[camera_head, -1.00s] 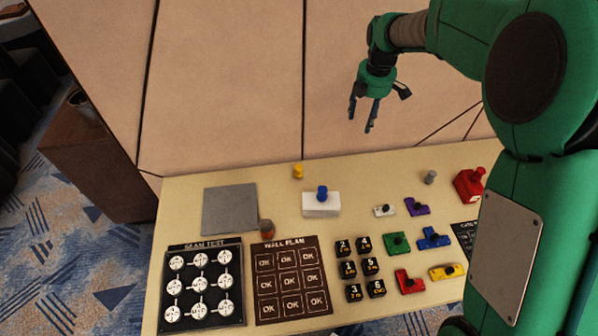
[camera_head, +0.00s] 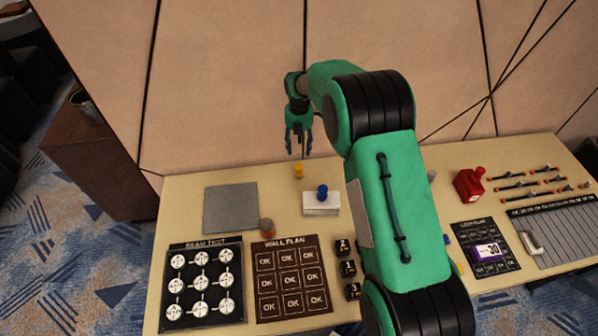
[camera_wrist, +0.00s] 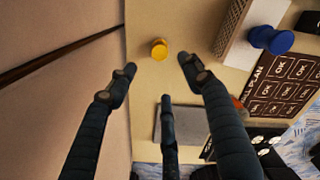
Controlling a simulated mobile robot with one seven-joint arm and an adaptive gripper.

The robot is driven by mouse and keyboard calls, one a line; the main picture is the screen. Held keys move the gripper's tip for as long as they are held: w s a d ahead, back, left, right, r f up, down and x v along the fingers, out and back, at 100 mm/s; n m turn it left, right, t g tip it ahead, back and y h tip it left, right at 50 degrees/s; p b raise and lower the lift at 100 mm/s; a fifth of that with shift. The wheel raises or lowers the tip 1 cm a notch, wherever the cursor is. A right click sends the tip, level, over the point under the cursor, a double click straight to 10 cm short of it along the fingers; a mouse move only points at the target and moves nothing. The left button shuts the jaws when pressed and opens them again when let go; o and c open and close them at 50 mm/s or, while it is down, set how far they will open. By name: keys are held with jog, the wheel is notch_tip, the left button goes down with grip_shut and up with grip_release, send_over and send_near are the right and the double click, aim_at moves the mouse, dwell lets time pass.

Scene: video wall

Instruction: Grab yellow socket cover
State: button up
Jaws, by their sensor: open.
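The yellow socket cover (camera_head: 298,171) is a small yellow cylinder standing near the back edge of the table, left of a white block. In the wrist view the yellow cover (camera_wrist: 158,49) lies ahead of the fingertips, between the two outer fingers in the picture. My gripper (camera_head: 299,150) hangs above it with its fingers pointing down. In the wrist view my gripper (camera_wrist: 158,82) has its dark fingers spread wide, open and empty. The fingers are apart from the cover.
A white block (camera_head: 322,208) with a blue knob (camera_head: 322,192) stands close to the right. The wall (camera_head: 230,80) rises right behind the table. My arm hides the table's middle right.

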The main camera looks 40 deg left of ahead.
aim_at(299, 166)
jog(key=shift+s+f, duration=0.1)
jog(key=shift+f, duration=0.1)
jog(key=shift+f+b, duration=0.3)
jog(key=shift+f, duration=3.95)
jog(key=shift+f, duration=0.1)
jog(key=shift+f, duration=2.5)
jog(key=c, duration=1)
